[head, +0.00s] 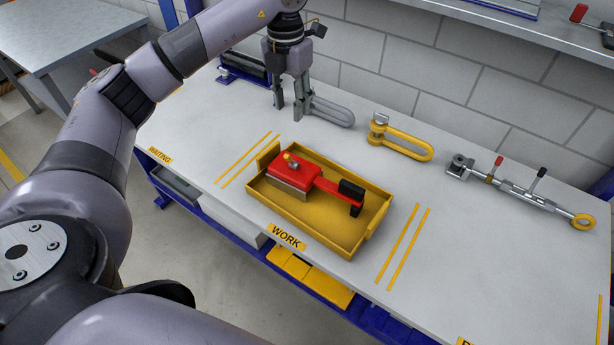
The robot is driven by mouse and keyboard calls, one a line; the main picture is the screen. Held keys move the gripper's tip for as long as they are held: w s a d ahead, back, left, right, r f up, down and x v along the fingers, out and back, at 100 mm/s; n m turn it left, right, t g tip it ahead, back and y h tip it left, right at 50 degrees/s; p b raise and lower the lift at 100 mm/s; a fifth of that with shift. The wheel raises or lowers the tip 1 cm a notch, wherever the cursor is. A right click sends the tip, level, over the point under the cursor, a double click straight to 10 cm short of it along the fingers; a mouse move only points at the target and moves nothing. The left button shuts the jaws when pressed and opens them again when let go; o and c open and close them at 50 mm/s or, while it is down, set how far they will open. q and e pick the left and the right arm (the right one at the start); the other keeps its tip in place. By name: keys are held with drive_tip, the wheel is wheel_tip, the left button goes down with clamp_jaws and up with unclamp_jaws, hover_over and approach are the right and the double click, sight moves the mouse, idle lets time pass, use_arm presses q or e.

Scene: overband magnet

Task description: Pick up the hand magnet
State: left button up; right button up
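The hand magnet is most likely the red block-like tool (293,179) with a red arm and a black grip (350,191). It lies in the yellow tray (335,243) in the work area of the bench, its grip toward the right. My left gripper (288,112) points down above the back of the bench, behind the tray and apart from the red tool. Its fingers are spread with nothing seen between them. A grey shackle (336,112) is close to its right finger; I cannot tell whether they touch. My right gripper is not in view.
A yellow shackle (405,148) and a long turnbuckle-like rod (521,192) lie along the back right of the bench (470,265). A block wall and a shelf (510,30) bound the back. The bench is clear to the tray's right and left.

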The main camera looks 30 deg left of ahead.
sight(291, 158)
use_arm(q)
wheel_tip(291, 158, down, 12)
drive_tip(key=p, duration=0.2)
drive_tip(key=shift+s+a+p, duration=0.1)
drive_tip(key=shift+p, duration=0.3)
drive_tip(key=shift+f, duration=0.25)
drive_tip(key=f, duration=0.1)
drive_tip(key=f+p, duration=0.2)
drive_tip(key=shift+s+f, duration=0.25)
drive_tip(key=shift+f, duration=0.55)
clamp_jaws()
drive_tip(key=shift+w, duration=0.1)
